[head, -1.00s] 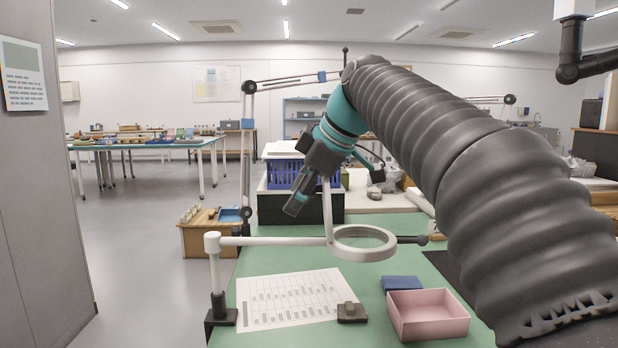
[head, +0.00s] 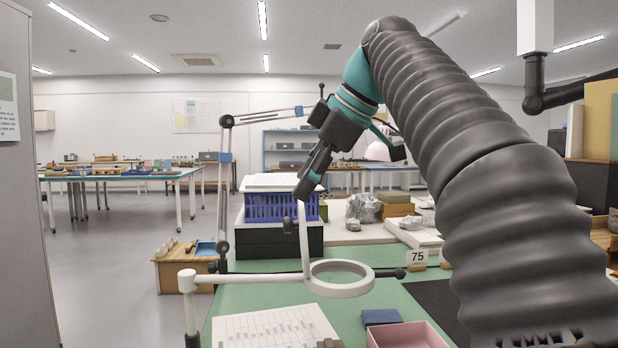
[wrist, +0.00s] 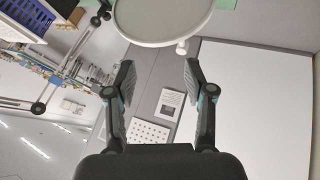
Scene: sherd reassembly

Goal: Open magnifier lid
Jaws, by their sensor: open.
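The magnifier is a white ring (head: 342,279) on a pale arm over the green table. Its lid (head: 304,240) shows nearly edge-on in the head view. It stands almost upright from the ring's left side, leaning slightly left. In the wrist view the lid (wrist: 160,18) is a round grey disc with a pale rim and a small knob, cut off by the top edge. My gripper (head: 303,190) points down and left at the lid's upper end; contact is unclear. In the wrist view my gripper (wrist: 158,75) has its fingers apart, with nothing between them.
A printed sheet (head: 262,328), a blue block (head: 381,317) and a pink tray (head: 408,336) lie on the green table (head: 250,295) around the magnifier. A blue crate (head: 270,207) stands behind it. A thin jointed lamp arm (head: 224,190) rises at left.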

